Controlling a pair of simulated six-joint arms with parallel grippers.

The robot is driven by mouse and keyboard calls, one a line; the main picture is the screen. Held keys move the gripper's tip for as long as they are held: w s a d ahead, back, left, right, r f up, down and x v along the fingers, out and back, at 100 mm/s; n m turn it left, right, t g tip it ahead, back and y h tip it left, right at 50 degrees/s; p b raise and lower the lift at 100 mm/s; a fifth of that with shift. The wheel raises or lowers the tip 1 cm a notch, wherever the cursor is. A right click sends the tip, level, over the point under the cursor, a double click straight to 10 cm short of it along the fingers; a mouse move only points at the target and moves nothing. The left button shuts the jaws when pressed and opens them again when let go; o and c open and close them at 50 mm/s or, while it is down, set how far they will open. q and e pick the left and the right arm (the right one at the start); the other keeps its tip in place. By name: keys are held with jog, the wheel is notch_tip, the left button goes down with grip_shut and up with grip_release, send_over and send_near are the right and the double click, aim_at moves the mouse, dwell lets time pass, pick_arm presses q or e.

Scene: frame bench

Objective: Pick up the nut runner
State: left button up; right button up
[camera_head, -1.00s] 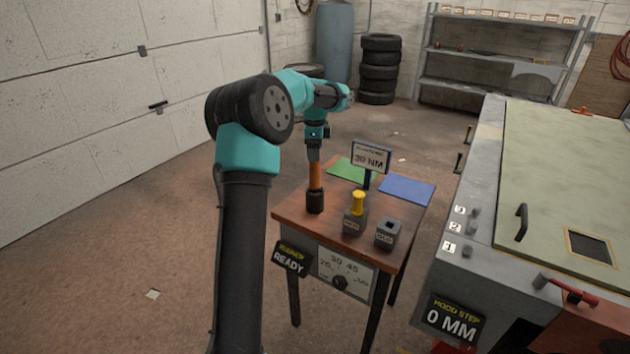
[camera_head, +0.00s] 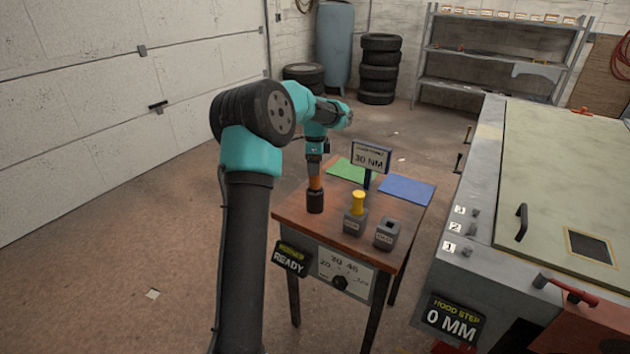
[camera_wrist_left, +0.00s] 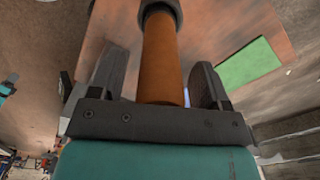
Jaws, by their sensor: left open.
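The nut runner (camera_head: 315,201) stands upright on the small wooden table, with an orange-brown handle and a black lower end. My left gripper (camera_head: 314,173) is over it, pointing down, and covers its upper part in the head view. In the left wrist view the orange handle (camera_wrist_left: 161,58) lies between the two open fingers, with a visible gap on each side. My right gripper is not in view.
The wooden table (camera_head: 300,212) also holds a yellow-topped peg (camera_head: 358,202) in a grey block, a second grey block (camera_head: 388,234), a "30 NM" sign (camera_head: 370,157), a green mat (camera_head: 347,170) and a blue mat (camera_head: 406,190). A workbench-like hood (camera_head: 560,180) is at right.

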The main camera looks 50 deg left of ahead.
pick_arm(q)
jog(key=shift+c, duration=0.4)
jog(key=c, duration=1)
jog(key=shift+r, duration=0.1)
notch_tip(320, 180, up, 10)
dwell(0.6)
